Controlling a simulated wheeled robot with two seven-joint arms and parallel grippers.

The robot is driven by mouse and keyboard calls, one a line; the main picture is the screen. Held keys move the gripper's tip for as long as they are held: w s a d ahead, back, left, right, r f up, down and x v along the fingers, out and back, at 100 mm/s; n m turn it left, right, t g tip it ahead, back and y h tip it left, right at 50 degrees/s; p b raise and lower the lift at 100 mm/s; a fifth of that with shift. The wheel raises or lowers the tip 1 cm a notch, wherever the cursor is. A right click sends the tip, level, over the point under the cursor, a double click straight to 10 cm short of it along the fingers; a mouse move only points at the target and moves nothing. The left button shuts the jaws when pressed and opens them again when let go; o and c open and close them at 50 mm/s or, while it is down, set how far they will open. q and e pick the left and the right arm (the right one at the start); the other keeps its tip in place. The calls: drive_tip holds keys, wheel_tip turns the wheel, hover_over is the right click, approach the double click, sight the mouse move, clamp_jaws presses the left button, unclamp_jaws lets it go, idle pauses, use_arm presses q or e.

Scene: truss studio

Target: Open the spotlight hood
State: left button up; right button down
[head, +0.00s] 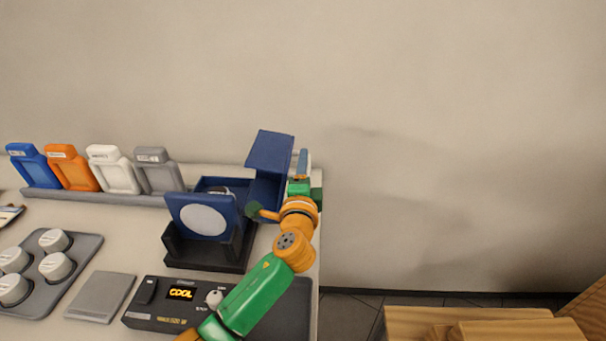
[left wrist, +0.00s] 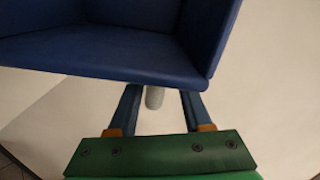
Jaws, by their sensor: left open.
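The spotlight (head: 205,218) is a blue housing with a pale round lens, set in a black cradle on the table. Its blue hood (head: 270,153) stands swung up at the housing's right side, so the housing's top is open. My left gripper (head: 302,163) is at the hood's right side, partly hidden behind it. In the left wrist view the blue hood (left wrist: 110,45) fills the upper left. A pale grey peg (left wrist: 154,97) below it shows between my two spread blue fingers, with gaps on both sides. My right gripper is not in view.
A black control box (head: 160,317) showing "COOL" stands in front. A grey tray (head: 88,246) with white knobs and a grey pad (head: 100,297) are at left. Blue, orange, white and grey holders (head: 115,172) line the back. Wooden boards (head: 460,325) lie low right.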

use_arm(q)
drive_tip(key=shift+s+a, duration=0.15)
drive_tip(key=shift+s, duration=2.45)
